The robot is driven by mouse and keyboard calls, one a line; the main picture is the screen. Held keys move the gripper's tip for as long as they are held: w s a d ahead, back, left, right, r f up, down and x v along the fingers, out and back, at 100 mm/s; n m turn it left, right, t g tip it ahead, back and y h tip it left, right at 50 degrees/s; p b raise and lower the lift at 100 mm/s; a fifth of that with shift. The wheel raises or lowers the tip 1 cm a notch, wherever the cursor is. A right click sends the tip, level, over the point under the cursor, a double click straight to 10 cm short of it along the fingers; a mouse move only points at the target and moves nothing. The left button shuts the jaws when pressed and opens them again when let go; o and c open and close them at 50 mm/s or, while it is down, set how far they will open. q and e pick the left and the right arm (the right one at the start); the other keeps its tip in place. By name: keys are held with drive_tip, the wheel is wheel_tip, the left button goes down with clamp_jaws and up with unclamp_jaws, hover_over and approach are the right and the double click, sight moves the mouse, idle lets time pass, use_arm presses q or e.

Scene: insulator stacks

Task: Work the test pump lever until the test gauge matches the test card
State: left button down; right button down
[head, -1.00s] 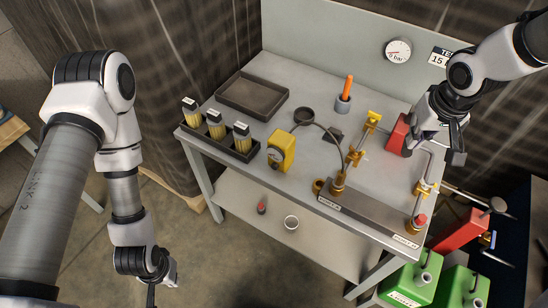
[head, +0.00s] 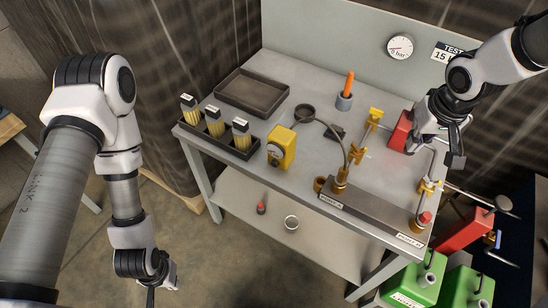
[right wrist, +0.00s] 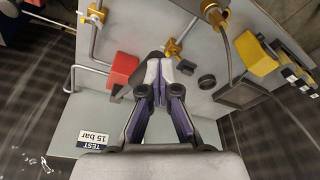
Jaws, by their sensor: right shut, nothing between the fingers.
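The round white test gauge (head: 400,47) is on the back panel; its needle is too small to read surely. The test card (head: 445,52) beside it reads 15, partly covered by my right arm; the right wrist view shows "TEST 15 bar" (right wrist: 92,138). A red block (head: 400,131), perhaps the test pump, stands at the table's right rear, also in the right wrist view (right wrist: 124,68). My right gripper (head: 455,160) is shut and empty just right of it (right wrist: 160,68). I cannot make out a lever there. My left gripper (head: 151,286) hangs at the bottom left, partly cut off.
A yellow box (head: 282,147), an empty dark tray (head: 284,105) and a rack (head: 184,127) of several yellow pieces are on the table. Brass fittings and pipes fill its right side. A red toolbox-like thing (head: 463,235) and green canisters (head: 408,285) stand at the lower right.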

drive_tip(key=shift+f+b, duration=4)
drive_tip(key=shift+f, duration=0.5)
wheel_tip(320, 180, up, 15)
drive_tip(key=p, duration=1.3)
drive_tip(key=shift+w+f, duration=0.1)
